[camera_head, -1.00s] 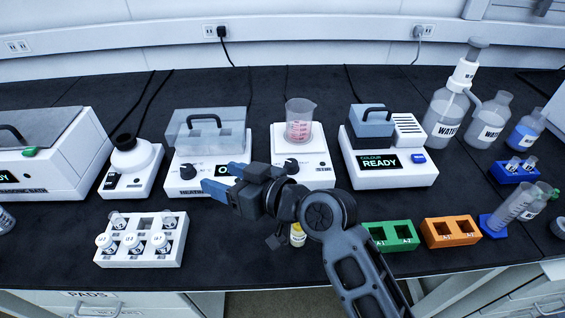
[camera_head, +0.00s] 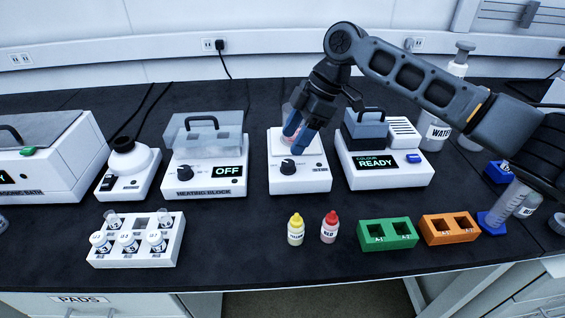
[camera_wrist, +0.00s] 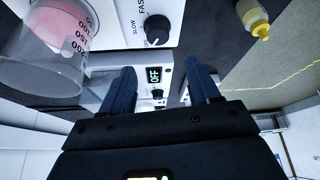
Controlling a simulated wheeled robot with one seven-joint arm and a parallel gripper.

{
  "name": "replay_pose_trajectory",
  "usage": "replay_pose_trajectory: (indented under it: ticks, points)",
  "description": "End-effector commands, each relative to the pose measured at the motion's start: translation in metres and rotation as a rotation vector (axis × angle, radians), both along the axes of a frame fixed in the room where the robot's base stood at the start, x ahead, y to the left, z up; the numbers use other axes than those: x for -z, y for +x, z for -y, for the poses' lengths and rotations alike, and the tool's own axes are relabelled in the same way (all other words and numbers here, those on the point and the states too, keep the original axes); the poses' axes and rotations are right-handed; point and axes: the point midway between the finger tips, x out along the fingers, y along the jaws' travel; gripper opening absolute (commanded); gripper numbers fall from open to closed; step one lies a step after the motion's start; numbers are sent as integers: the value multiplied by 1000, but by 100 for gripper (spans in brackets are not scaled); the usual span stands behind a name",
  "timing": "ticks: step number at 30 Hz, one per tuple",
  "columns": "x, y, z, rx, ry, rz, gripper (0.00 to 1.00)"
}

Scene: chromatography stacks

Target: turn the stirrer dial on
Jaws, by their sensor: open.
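The stirrer (camera_head: 312,184) is a white box in the middle of the bench. A beaker of pink liquid (camera_wrist: 62,35) stands on the stirrer, mostly hidden behind my gripper in the head view. My gripper (camera_head: 294,132) is open and empty above the stirrer, its blue fingers pointing down near the dial, apparently apart from it. In the wrist view the dial lies beyond the fingertips (camera_wrist: 165,75).
The heating block (camera_head: 208,177), reading OFF, stands left of the stirrer. The colour meter (camera_head: 385,172), reading READY, stands close on the right. Yellow-capped (camera_head: 295,230) and red-capped (camera_head: 329,228) bottles stand in front. Bench between them and the stirrer is clear.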

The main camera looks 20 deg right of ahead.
Motion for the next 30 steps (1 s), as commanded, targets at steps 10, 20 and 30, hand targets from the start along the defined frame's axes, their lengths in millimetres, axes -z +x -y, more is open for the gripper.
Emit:
replay_pose_trajectory:
  ticks: [10, 20, 30]
  points:
    - [8, -1, 21, -12, -55, -32, 61]
    - [53, 2, 2, -11, -53, -31, 61]
    - [66, 2, -3, -11, -52, -29, 61]
